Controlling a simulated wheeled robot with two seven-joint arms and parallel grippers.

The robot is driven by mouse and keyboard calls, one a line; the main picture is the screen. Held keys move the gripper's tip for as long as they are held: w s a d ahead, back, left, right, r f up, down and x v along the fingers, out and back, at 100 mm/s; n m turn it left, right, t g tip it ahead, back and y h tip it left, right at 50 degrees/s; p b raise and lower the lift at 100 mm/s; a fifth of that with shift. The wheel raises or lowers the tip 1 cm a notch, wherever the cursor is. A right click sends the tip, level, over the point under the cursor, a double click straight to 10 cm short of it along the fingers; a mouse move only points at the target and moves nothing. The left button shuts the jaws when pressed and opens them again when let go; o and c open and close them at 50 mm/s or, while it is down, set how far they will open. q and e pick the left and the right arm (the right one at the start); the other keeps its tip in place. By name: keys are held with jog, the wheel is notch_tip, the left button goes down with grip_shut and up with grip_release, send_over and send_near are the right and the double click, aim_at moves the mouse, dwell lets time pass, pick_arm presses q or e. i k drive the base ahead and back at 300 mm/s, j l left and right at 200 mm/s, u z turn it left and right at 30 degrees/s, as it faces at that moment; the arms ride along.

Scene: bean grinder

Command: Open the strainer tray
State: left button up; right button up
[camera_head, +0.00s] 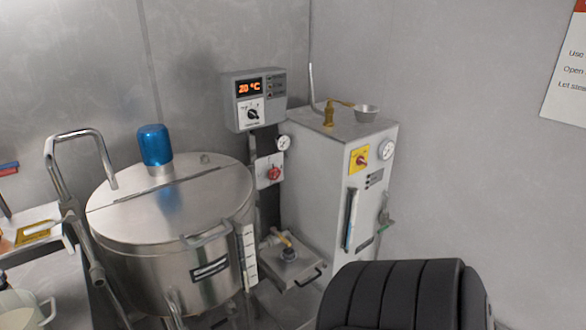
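No gripper shows in the head view. A low square metal box (302,271) stands between the steel vat and the tall grey cabinet. It has a handle at its front edge and a valve with a yellowish lever (283,240) on top. It may be the strainer tray, but I cannot tell for sure. Its top looks closed.
The large steel vat (147,214) with a blue cap (155,145) stands left. The grey cabinet (325,185) stands behind the box. A control panel (253,98) reads 20 °C. A dark ribbed shape (395,290) blocks the lower right. A bent pipe (52,160) rises left.

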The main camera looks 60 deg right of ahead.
aim_at(289, 272)
jog(key=z, duration=2.1)
